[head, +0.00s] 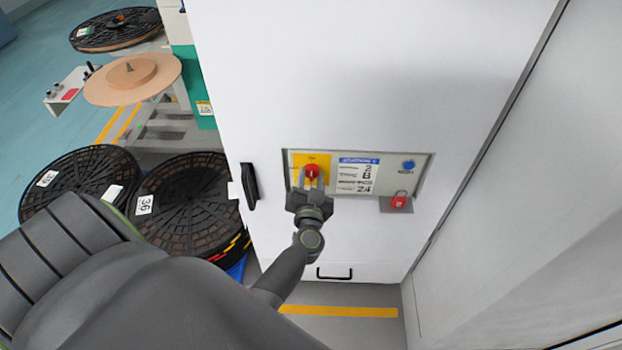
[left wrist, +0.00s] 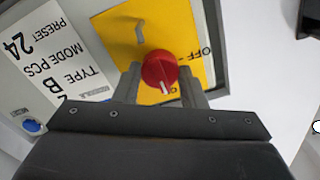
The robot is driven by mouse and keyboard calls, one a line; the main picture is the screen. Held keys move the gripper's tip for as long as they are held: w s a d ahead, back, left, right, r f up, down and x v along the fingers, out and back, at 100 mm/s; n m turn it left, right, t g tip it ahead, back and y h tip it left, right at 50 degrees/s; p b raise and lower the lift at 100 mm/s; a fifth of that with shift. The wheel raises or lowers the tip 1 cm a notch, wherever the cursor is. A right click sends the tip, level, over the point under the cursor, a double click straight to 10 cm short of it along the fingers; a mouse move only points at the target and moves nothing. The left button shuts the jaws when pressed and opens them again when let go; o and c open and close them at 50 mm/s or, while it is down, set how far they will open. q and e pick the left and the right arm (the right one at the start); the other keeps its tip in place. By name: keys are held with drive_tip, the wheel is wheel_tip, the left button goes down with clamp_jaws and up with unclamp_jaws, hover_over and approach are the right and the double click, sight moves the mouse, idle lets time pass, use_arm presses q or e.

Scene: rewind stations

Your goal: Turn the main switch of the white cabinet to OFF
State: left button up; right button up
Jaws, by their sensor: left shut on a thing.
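The white cabinet (head: 330,70) fills the middle of the head view. Its control panel (head: 425,164) carries a yellow plate (head: 296,158) with the red main switch (head: 312,170). My left gripper (head: 311,181) is at the switch, with its fingers on either side of the knob. In the left wrist view, the red knob (left wrist: 160,70) sits between the two fingers (left wrist: 162,87). Its white mark points down in that view, toward the gripper. The word OFF is printed on the yellow plate (left wrist: 185,25) to the knob's right. My right gripper is not in view.
A black handle (head: 249,186) stands out left of the panel. Stacked black reels (head: 190,205) lie at left. A pale wall (head: 540,210) closes the right side.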

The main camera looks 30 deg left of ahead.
use_arm(q)
drive_tip(key=n+p, duration=0.2)
drive_tip(key=n, duration=0.1)
drive_tip(key=shift+r, duration=0.15)
drive_tip(key=n, duration=0.3)
drive_tip(key=shift+p, duration=0.35)
drive_tip(key=n, duration=1.1)
drive_tip(key=shift+n, duration=0.3)
drive_tip(key=o, duration=1)
